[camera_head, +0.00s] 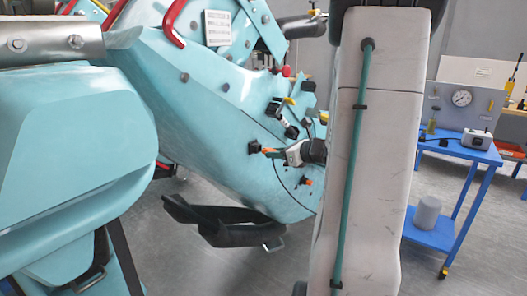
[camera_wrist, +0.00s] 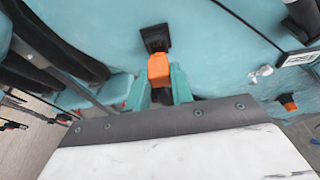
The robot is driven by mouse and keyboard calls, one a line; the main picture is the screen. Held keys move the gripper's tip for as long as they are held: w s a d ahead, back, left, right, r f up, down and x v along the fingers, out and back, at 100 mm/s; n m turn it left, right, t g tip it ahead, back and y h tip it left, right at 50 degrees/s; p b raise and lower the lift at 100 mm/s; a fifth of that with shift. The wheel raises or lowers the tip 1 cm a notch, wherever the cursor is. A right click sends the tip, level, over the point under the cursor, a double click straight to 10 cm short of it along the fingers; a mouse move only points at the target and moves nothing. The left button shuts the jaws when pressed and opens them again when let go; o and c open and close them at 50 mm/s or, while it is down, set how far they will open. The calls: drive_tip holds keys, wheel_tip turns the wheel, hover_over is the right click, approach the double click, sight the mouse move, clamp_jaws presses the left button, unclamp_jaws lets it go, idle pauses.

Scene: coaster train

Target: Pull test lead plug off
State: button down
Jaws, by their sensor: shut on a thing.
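The test lead plug (camera_wrist: 158,70) is orange and sits against a black socket (camera_wrist: 155,38) on the light blue train body in the wrist view. My gripper (camera_wrist: 160,85) has its teal fingers on both sides of the plug and is shut on it. In the head view, the orange plug (camera_head: 268,151) shows at the tip of my gripper (camera_head: 275,153), beside the black socket (camera_head: 254,148) on the train's curved side. I see no clear gap between plug and socket. The lower end of the plug is hidden between the fingers.
Another orange connector (camera_head: 305,181) sits lower on the panel, also at right in the wrist view (camera_wrist: 288,103). Black and yellow fittings (camera_head: 290,115) stand above the plug. A black footrest (camera_head: 225,222) hangs below. A blue cart (camera_head: 455,190) with a gauge panel stands at right.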

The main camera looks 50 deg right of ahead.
drive_tip(key=shift+s+d, duration=0.1)
drive_tip(key=shift+s, duration=0.95)
